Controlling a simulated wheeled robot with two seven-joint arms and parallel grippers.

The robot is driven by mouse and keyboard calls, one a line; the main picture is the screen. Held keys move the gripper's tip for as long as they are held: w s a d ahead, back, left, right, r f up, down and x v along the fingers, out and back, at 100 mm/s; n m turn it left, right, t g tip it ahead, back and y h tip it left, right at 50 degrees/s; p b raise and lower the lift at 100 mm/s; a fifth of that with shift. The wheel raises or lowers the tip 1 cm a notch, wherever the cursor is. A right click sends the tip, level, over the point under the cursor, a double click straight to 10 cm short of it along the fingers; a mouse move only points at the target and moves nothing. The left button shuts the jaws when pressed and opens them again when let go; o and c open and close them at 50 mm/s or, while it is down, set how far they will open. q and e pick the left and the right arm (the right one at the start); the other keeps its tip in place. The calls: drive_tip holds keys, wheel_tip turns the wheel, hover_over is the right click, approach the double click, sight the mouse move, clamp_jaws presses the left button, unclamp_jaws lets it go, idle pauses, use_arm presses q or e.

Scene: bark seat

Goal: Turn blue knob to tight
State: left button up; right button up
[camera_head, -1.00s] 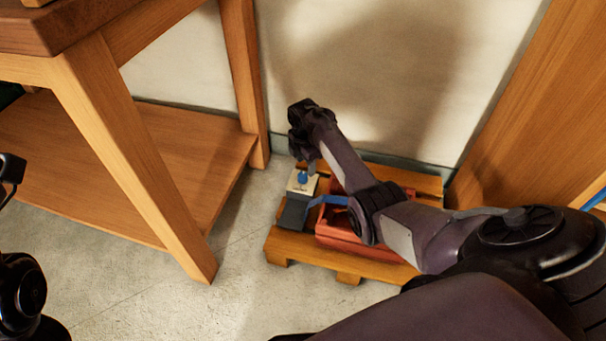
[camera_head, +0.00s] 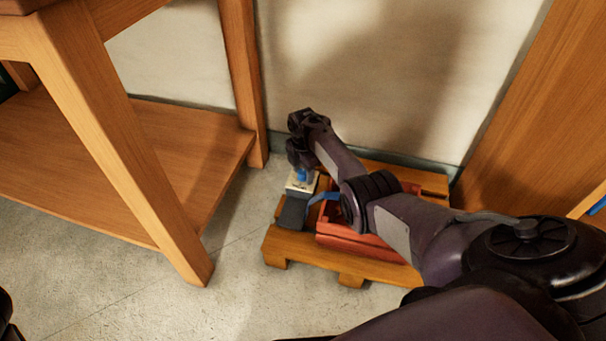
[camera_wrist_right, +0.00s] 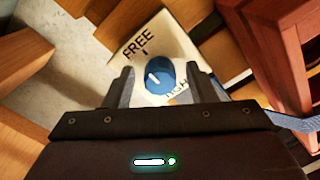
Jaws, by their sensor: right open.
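The blue knob (camera_wrist_right: 159,74) sits on a white plate (camera_wrist_right: 140,90) in the right wrist view. The plate reads "FREE" at its upper left, and a partly hidden word ending in "GHT" shows below right of the knob.
The plate's grey box (camera_head: 293,213) stands on a wooden pallet (camera_head: 305,247) beside a red crate (camera_head: 365,246). A blue strap (camera_head: 322,197) runs between them. A wooden table leg (camera_head: 150,175) is at left; the wall is close behind.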

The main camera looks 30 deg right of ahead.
drive_tip(key=c, duration=1)
drive_tip(key=shift+o, duration=0.2)
